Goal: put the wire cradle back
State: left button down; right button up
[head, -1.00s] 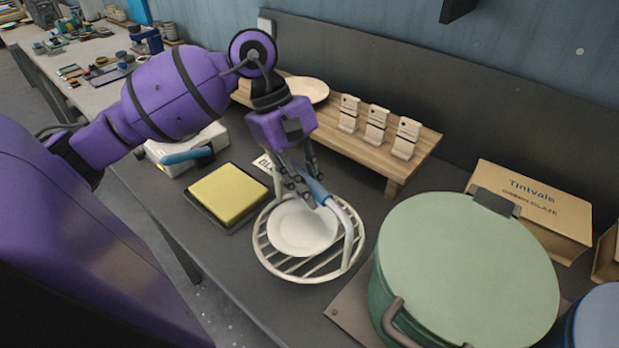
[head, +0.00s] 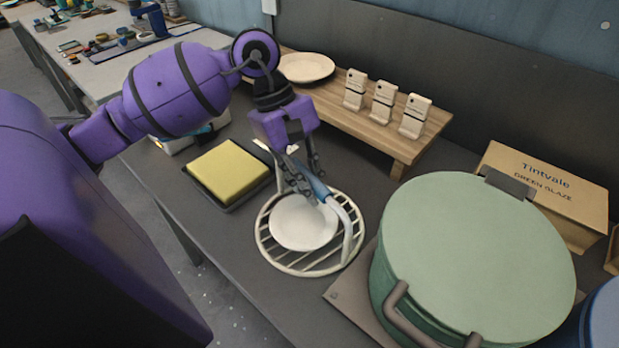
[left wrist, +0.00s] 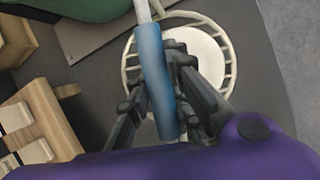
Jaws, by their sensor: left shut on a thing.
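The wire cradle (head: 288,265) is a round white rack with a bent handle (head: 347,235) ending in a blue grip. A white plate (head: 302,222) lies over its bars. My left gripper (head: 308,190) is above the cradle's far side, shut on the blue grip. In the left wrist view the blue grip (left wrist: 157,75) runs between the fingers of the gripper (left wrist: 165,110), with part of the cradle ring (left wrist: 129,62) and the plate (left wrist: 200,58) behind. I cannot tell whether the cradle touches the bench. My right gripper is not in view.
A large green lidded pot (head: 470,255) stands close to the cradle's right. A yellow sponge in a dark tray (head: 232,203) is at its left. A wooden shelf (head: 345,118) with a plate and white stands lies behind. A glaze box (head: 545,195) is at the back right.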

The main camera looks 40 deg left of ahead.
pick_arm(q)
jog(key=shift+f+b, duration=0.15)
jog(key=shift+b, duration=0.15)
dwell(1.1)
jog(key=c, duration=1.5)
grip_release()
jog(key=shift+c, duration=0.2)
jog(key=v, duration=1.2)
